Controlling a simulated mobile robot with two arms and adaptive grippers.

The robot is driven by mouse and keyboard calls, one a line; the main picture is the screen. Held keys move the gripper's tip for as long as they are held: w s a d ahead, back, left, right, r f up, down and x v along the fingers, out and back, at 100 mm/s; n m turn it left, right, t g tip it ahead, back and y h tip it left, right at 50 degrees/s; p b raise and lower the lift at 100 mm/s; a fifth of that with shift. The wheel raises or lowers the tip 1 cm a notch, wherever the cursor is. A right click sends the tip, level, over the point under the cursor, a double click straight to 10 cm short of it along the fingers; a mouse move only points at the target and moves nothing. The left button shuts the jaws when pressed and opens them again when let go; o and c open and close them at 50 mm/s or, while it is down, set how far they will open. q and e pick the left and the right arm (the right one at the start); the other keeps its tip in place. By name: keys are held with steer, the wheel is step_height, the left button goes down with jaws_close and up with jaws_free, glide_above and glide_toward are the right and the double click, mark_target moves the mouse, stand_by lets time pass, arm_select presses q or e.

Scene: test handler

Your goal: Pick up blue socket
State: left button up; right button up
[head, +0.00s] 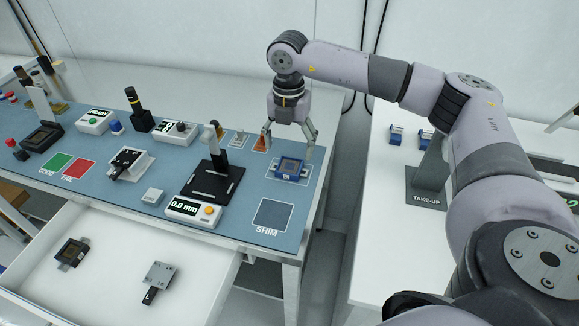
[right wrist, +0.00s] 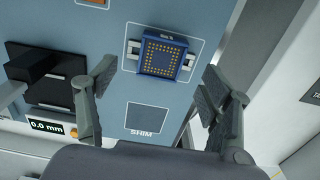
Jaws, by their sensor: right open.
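The blue socket (head: 289,168) lies on the blue-grey bench mat inside a white outlined rectangle, near the bench's right edge. It also shows in the right wrist view (right wrist: 163,55) as a blue square frame with a dark centre, gold dots and metal tabs on both sides. My right gripper (head: 287,149) is open and empty above the socket. In the right wrist view its two fingers (right wrist: 158,83) stand wide apart, left and right of the socket and nearer the camera, not touching it. My left gripper is not in view.
The SHIM square (head: 271,214) is bare. A black gauge stand (head: 211,180) with a 0.0 mm display stands left of the socket. An open white drawer (head: 110,285) holds two parts. A second table with a TAKE-UP stand (head: 426,185) lies right, across a gap.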

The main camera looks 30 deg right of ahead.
mark_target(291, 163)
steer(key=shift+d+f+p, duration=0.15)
steer(key=shift+f+p, duration=0.15)
steer(key=shift+f, duration=1.05)
steer(key=shift+d+f+p, duration=0.15)
steer(key=shift+f+p, duration=0.15)
steer(key=shift+f, duration=1.05)
steer(key=shift+c, duration=0.3)
steer(key=c, duration=1.3)
steer(key=shift+o, duration=0.2)
steer(key=shift+r, duration=0.15)
